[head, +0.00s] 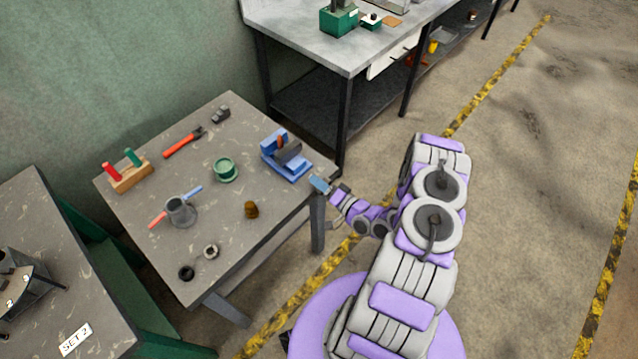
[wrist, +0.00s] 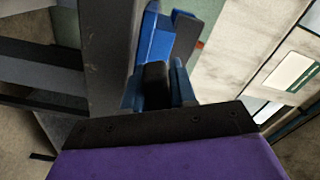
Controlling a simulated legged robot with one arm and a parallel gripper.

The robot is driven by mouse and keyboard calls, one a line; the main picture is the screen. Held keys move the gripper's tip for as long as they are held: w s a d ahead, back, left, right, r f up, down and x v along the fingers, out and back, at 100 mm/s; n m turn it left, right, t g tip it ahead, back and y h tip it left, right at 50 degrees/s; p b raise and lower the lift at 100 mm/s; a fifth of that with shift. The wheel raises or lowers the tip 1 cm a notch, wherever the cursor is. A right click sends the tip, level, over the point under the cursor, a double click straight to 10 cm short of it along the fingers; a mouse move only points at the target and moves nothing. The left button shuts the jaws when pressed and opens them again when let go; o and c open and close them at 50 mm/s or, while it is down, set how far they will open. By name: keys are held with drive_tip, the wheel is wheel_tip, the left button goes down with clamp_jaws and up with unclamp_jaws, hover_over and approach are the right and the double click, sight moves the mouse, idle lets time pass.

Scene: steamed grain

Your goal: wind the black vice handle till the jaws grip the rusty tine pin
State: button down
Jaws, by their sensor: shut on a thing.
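The blue vice (head: 290,171) sits near the right edge of the small grey table, with a dark block on top. A small rusty orange-brown piece (head: 280,141), likely the tine pin, shows by its jaws; I cannot tell whether they touch it. My gripper (head: 319,184) is at the table's right edge, beside the vice's near right end. In the wrist view, its blue fingers are shut on a black part (wrist: 156,84), the vice handle, with the blue vice (wrist: 158,40) beyond. The handle is hidden in the head view.
A workbench (head: 330,50) stands behind. Open floor lies right.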

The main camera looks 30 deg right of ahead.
drive_tip(key=m, duration=0.7)
drive_tip(key=shift+d, duration=0.15)
drive_tip(key=m, duration=0.7)
drive_tip(key=shift+m, duration=0.4)
drive_tip(key=m, duration=0.3)
drive_tip(key=shift+f+m+b, duration=0.1)
drive_tip(key=shift+m+b, duration=0.2)
drive_tip(key=shift+b, duration=0.05)
drive_tip(key=m, duration=0.3)
drive_tip(key=shift+m, duration=0.3)
drive_tip(key=m+b, duration=0.2)
drive_tip(key=m, duration=0.1)
drive_tip(key=shift+f, duration=0.15)
drive_tip(key=shift+m+b, duration=0.7)
drive_tip(key=shift+b, duration=0.1)
drive_tip(key=shift+r, duration=0.2)
